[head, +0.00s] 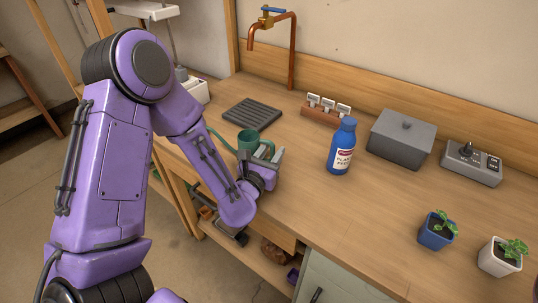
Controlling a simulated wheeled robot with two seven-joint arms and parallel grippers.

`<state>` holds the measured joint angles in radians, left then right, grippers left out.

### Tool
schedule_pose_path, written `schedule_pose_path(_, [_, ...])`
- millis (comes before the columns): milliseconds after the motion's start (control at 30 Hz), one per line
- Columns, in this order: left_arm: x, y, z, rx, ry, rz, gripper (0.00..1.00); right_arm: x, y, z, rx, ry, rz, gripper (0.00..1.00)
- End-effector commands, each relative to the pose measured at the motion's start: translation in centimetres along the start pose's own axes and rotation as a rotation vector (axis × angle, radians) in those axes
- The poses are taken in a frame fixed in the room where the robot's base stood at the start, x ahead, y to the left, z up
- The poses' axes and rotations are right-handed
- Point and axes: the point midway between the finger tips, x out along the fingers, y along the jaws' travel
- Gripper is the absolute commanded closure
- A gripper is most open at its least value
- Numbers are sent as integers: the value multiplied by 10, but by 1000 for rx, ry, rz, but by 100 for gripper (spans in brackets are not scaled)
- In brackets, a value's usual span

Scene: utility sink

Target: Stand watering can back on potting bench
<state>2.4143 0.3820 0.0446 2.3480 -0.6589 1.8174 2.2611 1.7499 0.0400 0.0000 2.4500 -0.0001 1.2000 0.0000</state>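The green watering can (248,139) is at the front left of the wooden potting bench (300,190), with its open top facing up. A thin curved green part reaches out to its left. My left gripper (263,153) is right at the can, on its near right side, and hides much of its lower body. Grey fingers show against the can, but I cannot tell whether they grip it or whether the can's base touches the bench. My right gripper is out of view.
A dark slatted mat (252,113) lies behind the can, below a copper tap (272,30). A blue plant-feed bottle (342,147) stands to the right. Farther right are a grey lidded box (400,140), a switch box (471,163) and two potted seedlings (437,232). The bench's middle front is clear.

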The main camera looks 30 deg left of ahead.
Motion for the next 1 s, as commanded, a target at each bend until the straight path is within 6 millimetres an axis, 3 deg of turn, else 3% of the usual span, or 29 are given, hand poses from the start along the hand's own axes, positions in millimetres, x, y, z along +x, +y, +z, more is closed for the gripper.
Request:
schedule_pose_path(33, [0,0,6,1,-1,-1,61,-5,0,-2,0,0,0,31])
schedule_pose_path(133, [-14,0,0,-2,1,1,61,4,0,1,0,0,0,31])
schedule_pose_path(300, [-52,0,3,-1,4,-1,61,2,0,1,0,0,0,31])
schedule_pose_path(400, [-63,0,12,7,5,-2,61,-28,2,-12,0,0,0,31])
schedule_pose_path(633, [-98,-1,10,3,8,-5,61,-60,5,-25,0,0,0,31])
schedule_pose_path(1000, [-120,0,3,1,1,-1,61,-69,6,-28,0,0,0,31])
